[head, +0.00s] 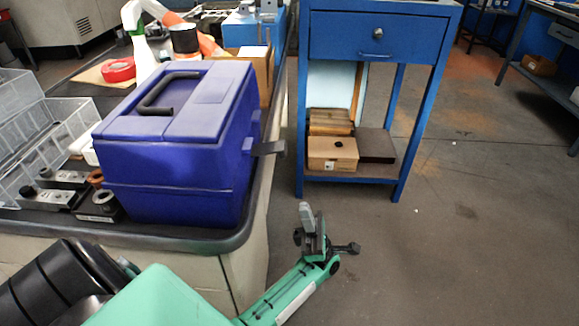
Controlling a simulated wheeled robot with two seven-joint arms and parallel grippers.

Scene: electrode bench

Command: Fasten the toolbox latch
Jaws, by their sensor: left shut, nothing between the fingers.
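The blue toolbox (165,190) stands upright on the dark bench top with its lid down and a black handle (168,92) on top. Its latch, a dark grey tab (270,147), sticks out sideways from the box's right side, beyond the bench edge. My left gripper (307,216) is in front of the bench's right end, lower in the picture than the latch and apart from it. Its grey fingers point up, shut and empty. My right gripper is not in view.
A clear plastic case (40,140) and small metal parts (50,198) lie left of the toolbox. A red tape roll (118,69) and a white bottle (140,50) are behind it. A blue side table (380,38) with boxes stands behind my gripper. Open floor (460,240) lies to the right.

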